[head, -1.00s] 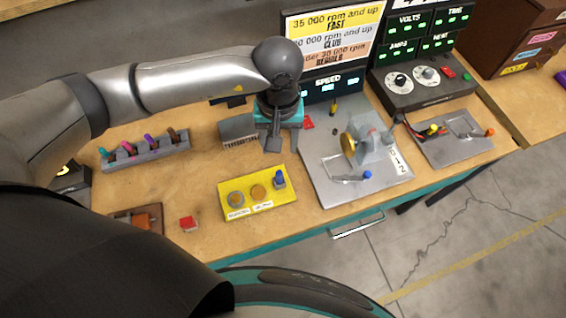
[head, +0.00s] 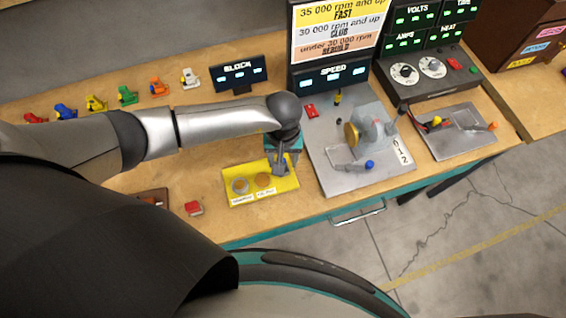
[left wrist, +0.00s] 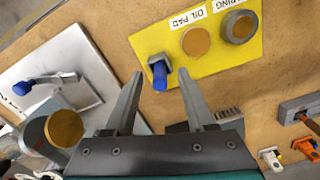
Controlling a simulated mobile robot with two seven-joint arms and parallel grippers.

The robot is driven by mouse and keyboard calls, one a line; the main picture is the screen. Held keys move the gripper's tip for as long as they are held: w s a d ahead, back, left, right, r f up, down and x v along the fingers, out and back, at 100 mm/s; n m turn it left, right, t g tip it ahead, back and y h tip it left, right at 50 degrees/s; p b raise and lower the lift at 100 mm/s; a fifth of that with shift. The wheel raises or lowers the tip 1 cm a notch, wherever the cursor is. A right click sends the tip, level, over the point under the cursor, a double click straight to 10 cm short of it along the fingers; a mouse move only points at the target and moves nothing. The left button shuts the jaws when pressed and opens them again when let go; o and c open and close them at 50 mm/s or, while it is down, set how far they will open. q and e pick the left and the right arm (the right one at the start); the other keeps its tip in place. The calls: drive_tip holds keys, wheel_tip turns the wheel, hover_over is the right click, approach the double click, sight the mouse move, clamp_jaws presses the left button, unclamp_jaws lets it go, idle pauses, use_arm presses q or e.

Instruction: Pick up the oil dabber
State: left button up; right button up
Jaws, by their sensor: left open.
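The oil dabber appears to be the blue-handled piece (left wrist: 160,77) in a small grey holder on the yellow tray (left wrist: 215,60). In the left wrist view it lies between the two fingertips of my left gripper (left wrist: 159,73), with a gap on both sides. My left gripper is open and holds nothing. In the head view my left gripper (head: 279,170) is over the right end of the yellow tray (head: 284,187) and hides the dabber. My right gripper is not in view.
Two round pads, one labelled OIL PAD (left wrist: 196,41), sit beside the dabber. A metal plate with a blue-knobbed lever (head: 369,164) and a brass wheel (head: 352,134) stands close on the right. A red block (head: 194,208) lies at the front left. Displays stand behind.

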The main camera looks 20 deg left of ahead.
use_arm(q)
drive_tip(key=shift+f, duration=0.7)
clamp_jaws()
